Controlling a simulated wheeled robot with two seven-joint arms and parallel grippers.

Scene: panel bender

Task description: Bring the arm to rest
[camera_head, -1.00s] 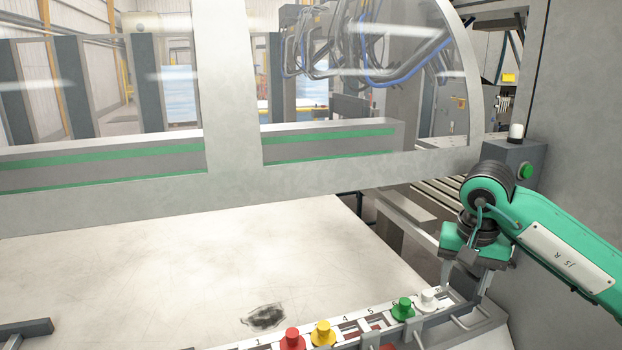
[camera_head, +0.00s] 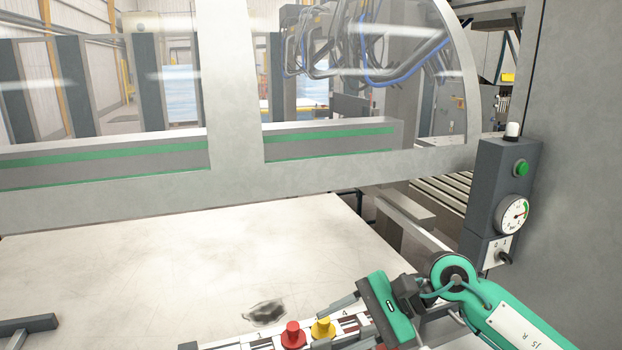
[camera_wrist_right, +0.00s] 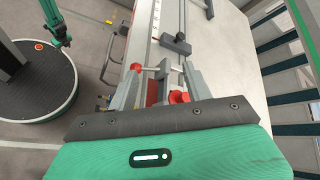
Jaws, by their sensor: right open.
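My right gripper (camera_head: 345,318) is in the lower right of the head view, its teal body tilted and its fingers reaching left over the knob rail. It is open, with nothing seen between its fingers. In the right wrist view the gripper (camera_wrist_right: 160,82) spreads its grey fingers over the rail (camera_wrist_right: 146,38). Red parts show near the fingers there. In the head view a red knob (camera_head: 292,335) and a yellow knob (camera_head: 323,328) stand on the rail left of the gripper. The gripper and arm hide the rail's right part. My left gripper is not seen.
A grey control box (camera_head: 491,190) with a green button (camera_head: 520,168) and a gauge (camera_head: 512,214) stands at right, above my right forearm. The pale table (camera_head: 180,260) is largely bare, with a dark patch (camera_head: 265,312). A clear guard spans the back.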

